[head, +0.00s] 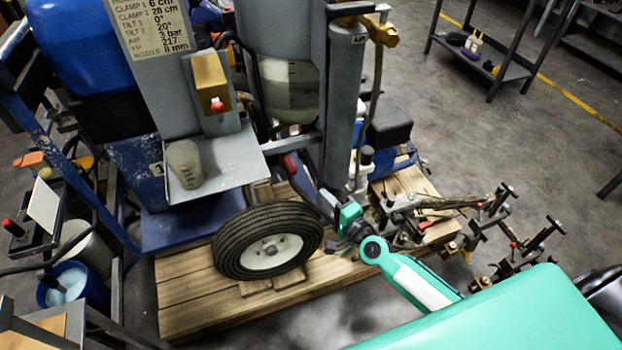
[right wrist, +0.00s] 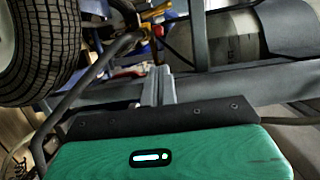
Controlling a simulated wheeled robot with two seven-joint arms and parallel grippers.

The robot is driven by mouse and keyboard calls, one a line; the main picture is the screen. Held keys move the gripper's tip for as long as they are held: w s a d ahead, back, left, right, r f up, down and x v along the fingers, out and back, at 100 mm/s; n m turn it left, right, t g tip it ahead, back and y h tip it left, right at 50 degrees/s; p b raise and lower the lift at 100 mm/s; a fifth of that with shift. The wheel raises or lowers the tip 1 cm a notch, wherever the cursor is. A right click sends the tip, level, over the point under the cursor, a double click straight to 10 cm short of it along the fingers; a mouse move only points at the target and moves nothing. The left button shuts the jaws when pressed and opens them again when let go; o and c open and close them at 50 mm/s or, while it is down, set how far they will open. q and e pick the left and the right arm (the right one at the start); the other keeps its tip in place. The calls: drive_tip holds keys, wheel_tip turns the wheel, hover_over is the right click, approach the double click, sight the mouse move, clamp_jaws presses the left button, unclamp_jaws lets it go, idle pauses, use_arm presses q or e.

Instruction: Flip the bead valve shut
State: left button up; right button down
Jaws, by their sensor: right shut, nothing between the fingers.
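I cannot clearly tell which part is the bead valve. A red and blue part (head: 291,166) shows low behind the wheel, below the bead tank (head: 290,92), partly hidden by the frame. In the right wrist view a yellow brass fitting (right wrist: 156,12) sits at the top, and a red part (right wrist: 128,72) lies beyond my fingers. My right gripper (head: 326,200) is low beside the black tyre, close to the grey post. Its fingers (right wrist: 158,84) are shut with nothing between them. Whether they touch anything is unclear. My left gripper is not in view.
The tyre (head: 228,246) stands on a wooden pallet (head: 190,300). A grey upright cylinder (head: 341,110) and a hose stand beside the gripper. Several metal clamps (head: 490,215) crowd the right. A blue bucket (head: 66,285) is at lower left. Open floor (head: 470,130) lies at upper right.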

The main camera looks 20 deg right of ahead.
approach(288, 161)
drive_tip(key=w+d, duration=0.1)
drive_tip(key=w, duration=0.1)
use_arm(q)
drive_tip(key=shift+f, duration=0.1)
use_arm(e)
drive_tip(key=shift+w+a+f, duration=0.15)
drive_tip(key=shift+w+f, duration=0.25)
drive_tip(key=shift+w, duration=0.4)
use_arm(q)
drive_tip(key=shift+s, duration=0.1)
use_arm(e)
drive_tip(key=shift+a, duration=0.1)
